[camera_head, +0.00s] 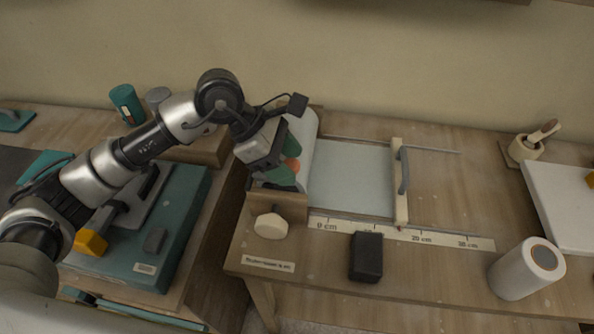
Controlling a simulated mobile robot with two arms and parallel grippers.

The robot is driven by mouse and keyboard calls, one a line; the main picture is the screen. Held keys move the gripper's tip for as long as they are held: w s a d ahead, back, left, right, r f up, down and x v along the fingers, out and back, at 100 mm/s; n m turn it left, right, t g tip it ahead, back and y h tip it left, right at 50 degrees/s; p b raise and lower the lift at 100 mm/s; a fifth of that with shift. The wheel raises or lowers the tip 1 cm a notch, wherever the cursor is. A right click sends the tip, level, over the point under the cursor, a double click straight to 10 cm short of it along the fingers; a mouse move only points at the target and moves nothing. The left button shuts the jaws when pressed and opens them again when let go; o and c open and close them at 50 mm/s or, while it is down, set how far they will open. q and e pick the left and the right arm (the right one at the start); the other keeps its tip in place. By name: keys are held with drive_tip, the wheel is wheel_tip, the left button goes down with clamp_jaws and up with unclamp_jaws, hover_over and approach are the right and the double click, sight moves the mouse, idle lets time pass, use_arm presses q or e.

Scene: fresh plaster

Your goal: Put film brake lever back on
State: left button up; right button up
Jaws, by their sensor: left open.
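My left gripper (284,162) is open, beside the left end of the white film roll (306,143) on the wooden film stand. A small orange part (292,165) shows between its green-tipped fingers; I cannot tell whether they touch it. A pale film sheet (350,178) runs right from the roll to a wooden crossbar (400,190) with a grey handle (404,170). A pale many-sided knob (270,225) sits at the stand's front left corner. I cannot tell for certain which part is the brake lever. My right gripper is out of view.
A ruler strip (440,236) runs along the bench front.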

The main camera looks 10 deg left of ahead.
use_arm(q)
drive_tip(key=b+v, duration=0.1)
drive_tip(key=v, duration=0.6)
idle(0.3)
